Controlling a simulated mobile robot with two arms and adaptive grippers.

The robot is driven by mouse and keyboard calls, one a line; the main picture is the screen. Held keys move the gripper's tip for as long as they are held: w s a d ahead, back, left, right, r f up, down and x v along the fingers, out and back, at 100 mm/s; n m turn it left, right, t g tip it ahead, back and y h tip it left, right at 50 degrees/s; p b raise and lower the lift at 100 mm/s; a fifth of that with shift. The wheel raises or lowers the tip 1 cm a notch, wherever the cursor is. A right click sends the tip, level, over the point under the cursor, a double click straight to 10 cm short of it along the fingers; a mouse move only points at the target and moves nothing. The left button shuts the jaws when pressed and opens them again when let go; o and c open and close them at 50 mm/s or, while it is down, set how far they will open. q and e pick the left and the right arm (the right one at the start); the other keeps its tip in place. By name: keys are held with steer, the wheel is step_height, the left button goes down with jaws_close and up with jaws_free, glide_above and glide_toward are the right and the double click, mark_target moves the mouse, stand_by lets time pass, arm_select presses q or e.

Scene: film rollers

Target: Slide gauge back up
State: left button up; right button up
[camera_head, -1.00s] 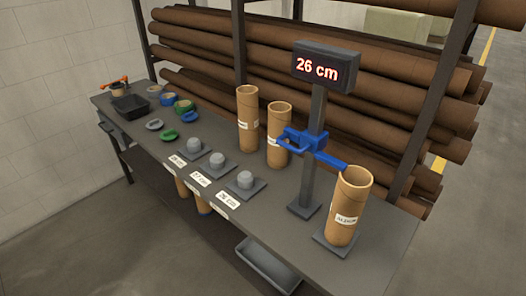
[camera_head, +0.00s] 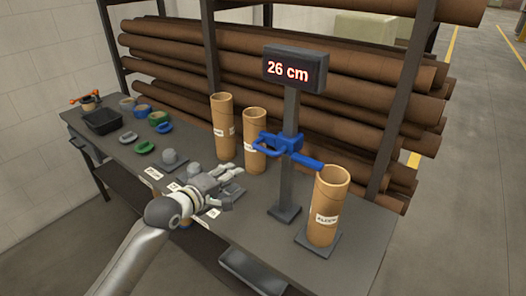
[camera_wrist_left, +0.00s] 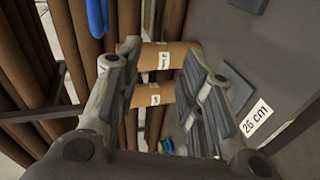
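The gauge has a dark post (camera_head: 288,165) with a "26 cm" display (camera_head: 293,68) on top. Its blue slider (camera_head: 287,143) sits partway up the post, with a loop handle (camera_head: 262,150) to the left and a flat blue arm (camera_head: 308,160) reaching right. The arm's tip is at the rim of a labelled cardboard tube (camera_head: 326,208) on a dark base plate. My left gripper (camera_head: 230,178) is over the table, left of the post and below the handle, apart from both. It is open and empty. A piece of blue (camera_wrist_left: 97,16) shows at the wrist view's top. My right gripper is out of view.
Two cardboard tubes (camera_head: 222,127) (camera_head: 254,142) stand behind my left gripper. Grey plugs (camera_head: 169,157), rings (camera_head: 144,146) and a black bin (camera_head: 102,121) lie further left on the table. A rack of long brown rolls (camera_head: 350,80) stands behind.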

arm_select(q)
steer(key=h, duration=0.2)
glide_toward(261, 150)
steer(key=p+x, duration=0.1)
steer(key=x, duration=0.9)
steer(key=shift+w+d+f+p, duration=0.1)
steer(key=shift+w+d+p, duration=0.2)
steer(key=shift+p, duration=0.1)
steer(key=shift+c, duration=0.3)
jaws_close()
